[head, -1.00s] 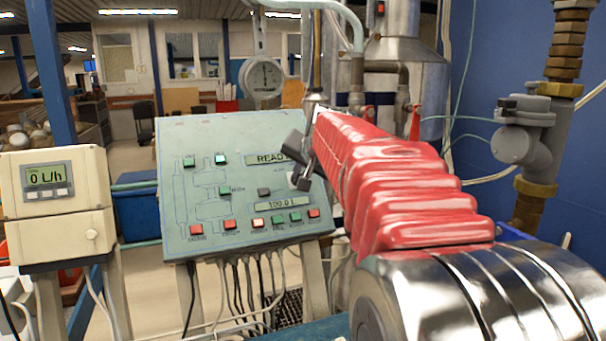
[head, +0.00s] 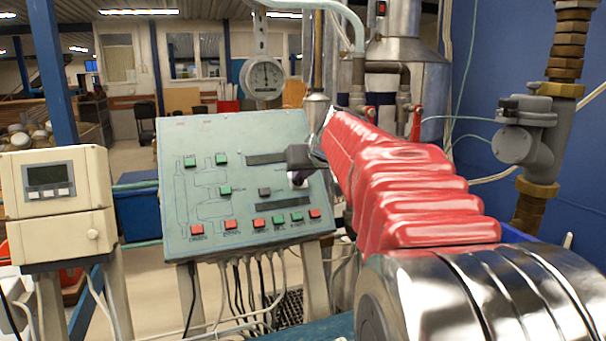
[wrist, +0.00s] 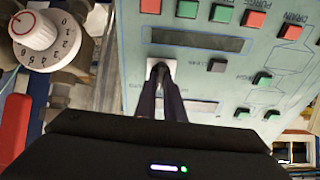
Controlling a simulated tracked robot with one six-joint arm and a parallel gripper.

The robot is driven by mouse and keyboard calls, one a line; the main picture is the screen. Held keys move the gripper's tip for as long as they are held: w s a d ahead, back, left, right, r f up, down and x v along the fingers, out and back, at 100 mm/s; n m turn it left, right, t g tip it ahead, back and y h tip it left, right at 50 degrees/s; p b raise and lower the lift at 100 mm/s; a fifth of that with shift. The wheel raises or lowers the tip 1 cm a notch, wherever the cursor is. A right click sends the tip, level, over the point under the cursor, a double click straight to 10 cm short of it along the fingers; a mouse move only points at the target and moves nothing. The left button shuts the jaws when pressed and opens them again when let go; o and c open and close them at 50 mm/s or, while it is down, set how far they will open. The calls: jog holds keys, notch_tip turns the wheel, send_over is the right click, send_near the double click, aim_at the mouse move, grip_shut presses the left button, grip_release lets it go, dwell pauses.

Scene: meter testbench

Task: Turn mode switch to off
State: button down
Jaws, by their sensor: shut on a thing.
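The mode switch sits on the right part of the sloped grey-green control panel (head: 215,232). Its pale plate (head: 298,183) shows just below my gripper (head: 297,172) in the head view. In the wrist view my gripper (wrist: 160,72) has its two dark fingers close together, shut on the switch, whose white plate (wrist: 171,64) shows around the tips. The knob itself is mostly hidden by the fingers, so its pointer cannot be read. The upper panel display (head: 266,159) and the lower display (head: 283,204) are dark.
A cream meter box (head: 47,191) with a blank screen stands at left. A round dial gauge (head: 264,78) hangs behind. Pipes and a grey valve (head: 524,138) stand at right.

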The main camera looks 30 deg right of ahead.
jog(key=shift+f+n, duration=0.35)
jog(key=shift+n, duration=0.05)
jog(key=c, duration=1.9)
grip_release()
jog(key=shift+r, duration=0.1)
jog(key=shift+o, duration=0.2)
jog(key=shift+r, duration=0.15)
jog(key=shift+s, duration=0.1)
jog(key=v, duration=1.3)
jog(key=shift+s+r, duration=0.15)
jog(key=shift+s, duration=0.1)
jog(key=shift+m, duration=0.3)
